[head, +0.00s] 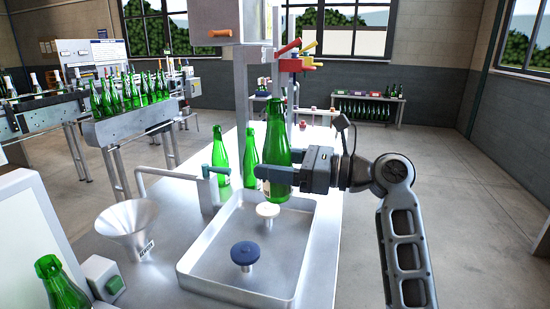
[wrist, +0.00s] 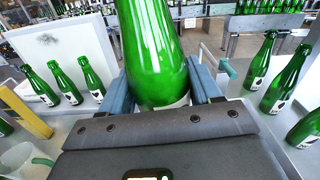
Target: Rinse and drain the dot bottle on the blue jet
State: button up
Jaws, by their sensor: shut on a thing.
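My gripper (head: 277,180) is shut on a green bottle (head: 278,148) and holds it upright above the far right part of the sink. In the wrist view the green bottle (wrist: 156,55) stands between the two blue-grey jaws (wrist: 165,88). Only a sliver of its label shows, so I cannot tell whether it bears a dot. The blue jet (head: 245,253) is a round dark-blue head on a short stem in the near part of the sink, apart from the bottle. A white jet (head: 267,210) stands farther back, below and slightly left of the bottle.
The steel sink (head: 190,258) has a raised rim. A tap with a teal handle (head: 207,171) is at its left. Green bottles (head: 222,158) (head: 250,157) stand behind it. A steel funnel (head: 128,225) and another bottle (head: 62,285) are on the left. Open floor lies right.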

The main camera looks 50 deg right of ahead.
jog(key=n, duration=0.4)
jog(key=shift+n, duration=0.4)
jog(key=n, duration=0.4)
jog(key=shift+n, duration=0.4)
jog(key=shift+f+n+b, duration=0.25)
jog(key=shift+n+b, duration=0.45)
jog(key=shift+f+n+b, duration=0.1)
jog(key=shift+n+b, duration=0.4)
jog(key=shift+b, duration=0.7)
jog(key=n+b, duration=0.5)
jog(key=b, duration=0.5)
jog(key=n+b, duration=0.3)
jog(key=n, duration=0.2)
jog(key=n+b, duration=0.3)
jog(key=n, duration=0.1)
jog(key=shift+n+b, duration=0.3)
jog(key=shift+b, duration=0.1)
jog(key=n+b, duration=0.3)
jog(key=n, duration=0.1)
jog(key=n+b, duration=0.1)
jog(key=n, duration=0.1)
jog(key=n+b, duration=0.1)
jog(key=n, duration=0.1)
jog(key=shift+r+b, duration=0.25)
jog(key=shift+b, duration=0.1)
jog(key=shift+r, duration=0.1)
jog(key=shift+r, duration=0.1)
